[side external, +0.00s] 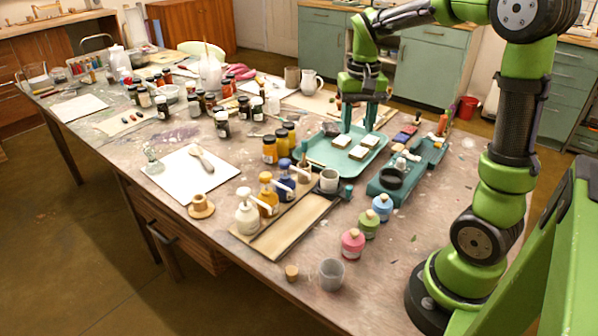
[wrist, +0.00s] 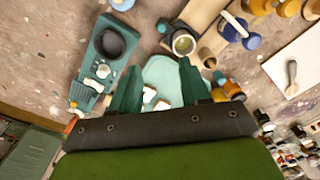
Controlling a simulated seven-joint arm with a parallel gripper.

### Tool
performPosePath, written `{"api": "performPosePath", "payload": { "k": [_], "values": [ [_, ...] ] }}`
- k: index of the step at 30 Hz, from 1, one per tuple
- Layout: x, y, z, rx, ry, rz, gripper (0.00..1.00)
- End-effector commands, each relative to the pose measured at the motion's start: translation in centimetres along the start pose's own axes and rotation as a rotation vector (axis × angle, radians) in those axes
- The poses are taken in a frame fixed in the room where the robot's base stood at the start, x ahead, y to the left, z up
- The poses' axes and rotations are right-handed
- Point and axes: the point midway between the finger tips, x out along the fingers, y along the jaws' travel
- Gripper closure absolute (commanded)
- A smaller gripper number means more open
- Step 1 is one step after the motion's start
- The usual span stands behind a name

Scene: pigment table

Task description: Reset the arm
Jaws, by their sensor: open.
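My gripper (side external: 357,127) is open, with its two teal fingers pointing down over the teal tray (side external: 313,171). In the wrist view the open gripper (wrist: 160,82) frames part of the tray (wrist: 163,68), and nothing is held between the fingers. I cannot tell exactly how high the fingertips are above the tray.
A teal holder (side external: 388,186) with a dark ring stands right of the tray. Amber jars (side external: 270,150) stand to its left. Pump bottles (side external: 247,213), a grey cup (side external: 331,273) and small pink, green and blue bottles (side external: 352,243) stand in front. A white board (side external: 190,176) lies farther left.

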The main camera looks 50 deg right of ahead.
Motion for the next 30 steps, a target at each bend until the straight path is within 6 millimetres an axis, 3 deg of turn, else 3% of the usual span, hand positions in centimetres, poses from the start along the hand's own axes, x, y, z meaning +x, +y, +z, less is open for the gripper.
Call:
{"api": "performPosePath", "payload": {
  "k": [8, 10, 14, 18, 24, 30],
  "values": [
    [0.4, -0.1, -0.2, -0.006, 0.016, -0.006, 0.54],
    [1.0, -0.7, 0.6, -0.023, 0.03, -0.034, 0.54],
    [0.2, -3.0, 4.0, -0.1, 0.109, -0.137, 0.54],
    [-1.1, -5.3, 8.8, -0.202, 0.215, -0.264, 0.54],
    [-2.3, -7.0, 15.2, -0.332, 0.354, -0.415, 0.54],
    [-3.1, -7.2, 18.3, -0.403, 0.418, -0.481, 0.54]
  ]
}}
